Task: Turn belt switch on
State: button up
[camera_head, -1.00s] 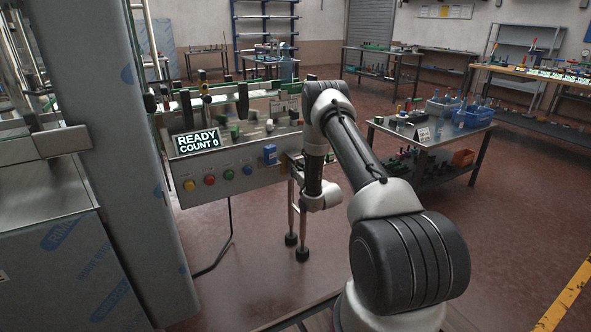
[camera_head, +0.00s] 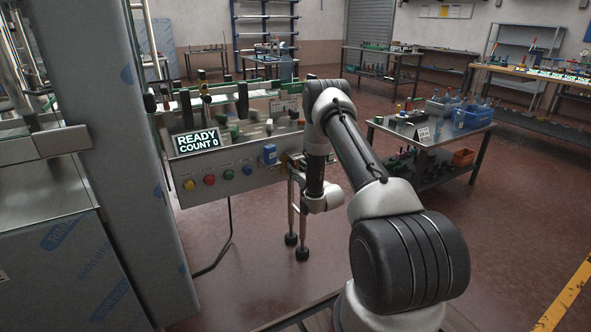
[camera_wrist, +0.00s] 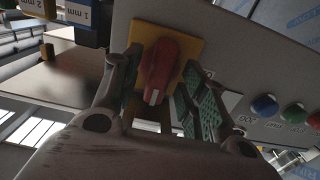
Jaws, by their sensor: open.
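The belt switch (camera_wrist: 162,68) is a red rotary knob with a white mark, on a yellow plate (camera_wrist: 183,38) fixed to a grey panel in the wrist view. The white mark sits at the lower end of the knob in that view. My gripper (camera_wrist: 161,75) is open, with one green-padded finger on each side of the knob. I cannot tell whether either finger touches it. In the head view my arm largely hides the gripper and the switch at the right end of the control panel (camera_head: 232,195).
The panel carries a display (camera_head: 196,143) reading "READY COUNT 0", yellow, red, green and blue buttons, and a blue block (camera_head: 270,154). Green (camera_wrist: 294,113) and blue (camera_wrist: 264,105) buttons lie close to the gripper.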

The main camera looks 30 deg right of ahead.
jog(key=s, duration=1.1)
jog(key=shift+d, duration=0.15)
jog(key=s+f+g, duration=0.9)
jog(key=f+g, duration=0.1)
jog(key=f, duration=0.5)
jog(key=s+a+r+g, duration=0.1)
jog(key=s+a+r, duration=0.3)
jog(key=s+r, duration=0.6)
jog(key=s+a+r+g, duration=0.1)
jog(key=s+a+r, duration=0.4)
jog(key=r, duration=1.6)
jog(key=s+a+r+g, duration=0.1)
jog(key=s+a+r, duration=0.4)
jog(key=s+r, duration=1)
jog(key=shift+s+r+g+h, duration=0.3)
jog(key=shift+s+r, duration=0.05)
jog(key=shift+r, duration=0.5)
